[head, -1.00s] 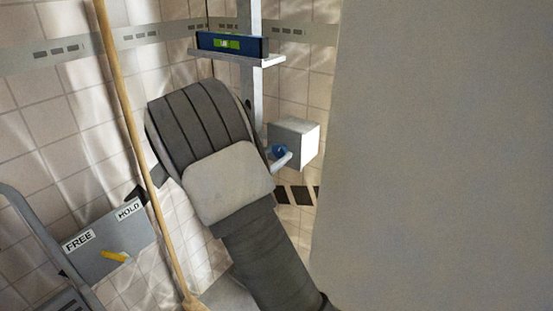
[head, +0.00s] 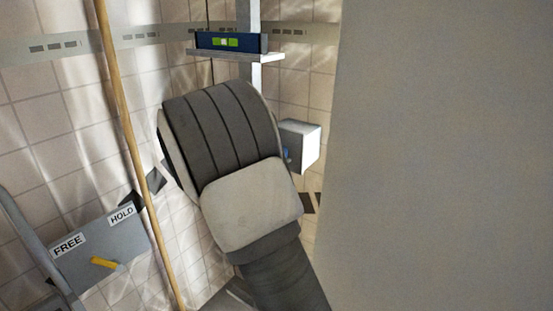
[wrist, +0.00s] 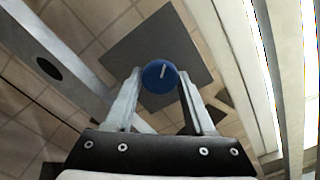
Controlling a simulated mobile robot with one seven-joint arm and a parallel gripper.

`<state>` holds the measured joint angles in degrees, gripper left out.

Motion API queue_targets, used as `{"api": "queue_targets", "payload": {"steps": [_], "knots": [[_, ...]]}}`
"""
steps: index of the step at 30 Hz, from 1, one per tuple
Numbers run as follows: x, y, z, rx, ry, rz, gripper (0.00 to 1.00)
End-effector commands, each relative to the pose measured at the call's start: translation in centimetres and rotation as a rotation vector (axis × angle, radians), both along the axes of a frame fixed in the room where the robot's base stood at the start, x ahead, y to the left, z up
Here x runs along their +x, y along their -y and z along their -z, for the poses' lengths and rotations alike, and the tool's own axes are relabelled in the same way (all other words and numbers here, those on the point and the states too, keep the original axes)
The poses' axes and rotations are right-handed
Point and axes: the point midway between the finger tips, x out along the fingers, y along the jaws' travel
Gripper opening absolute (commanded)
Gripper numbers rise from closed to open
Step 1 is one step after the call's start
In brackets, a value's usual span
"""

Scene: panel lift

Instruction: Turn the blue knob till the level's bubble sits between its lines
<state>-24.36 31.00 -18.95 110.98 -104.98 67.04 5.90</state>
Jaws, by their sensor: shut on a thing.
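The blue knob (wrist: 160,72) is round with a pale mark, in front of a grey box face in the wrist view. My gripper (wrist: 158,77) has a finger on each side of it and is shut on it. In the head view my arm hides most of the knob and all of my fingers; only a sliver of blue shows by the white box (head: 301,146). The blue level (head: 254,43) rests on a shelf at the top. Its green vial shows a pale bubble near the middle; its lines are too small to place the bubble between them.
A grey plate (head: 88,262) marked FREE and HOLD, with a yellow lever (head: 106,264), is at lower left. A wooden pole (head: 121,130) slants down left of my arm. A large grey panel (head: 445,150) fills the right side.

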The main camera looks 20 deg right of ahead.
Motion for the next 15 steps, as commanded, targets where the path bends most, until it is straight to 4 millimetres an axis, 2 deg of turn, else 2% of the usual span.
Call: {"api": "queue_targets", "payload": {"steps": [8,9,13,15], "knots": [[-0.02,-0.09,0.10,0.002,-0.002,-0.001,0.00],[-0.02,-0.09,0.10,0.002,-0.002,-0.001,0.58],[0.00,-0.07,0.09,0.002,-0.002,-0.001,0.81],[0.00,-0.06,0.07,0.001,-0.002,-0.001,0.81]]}}
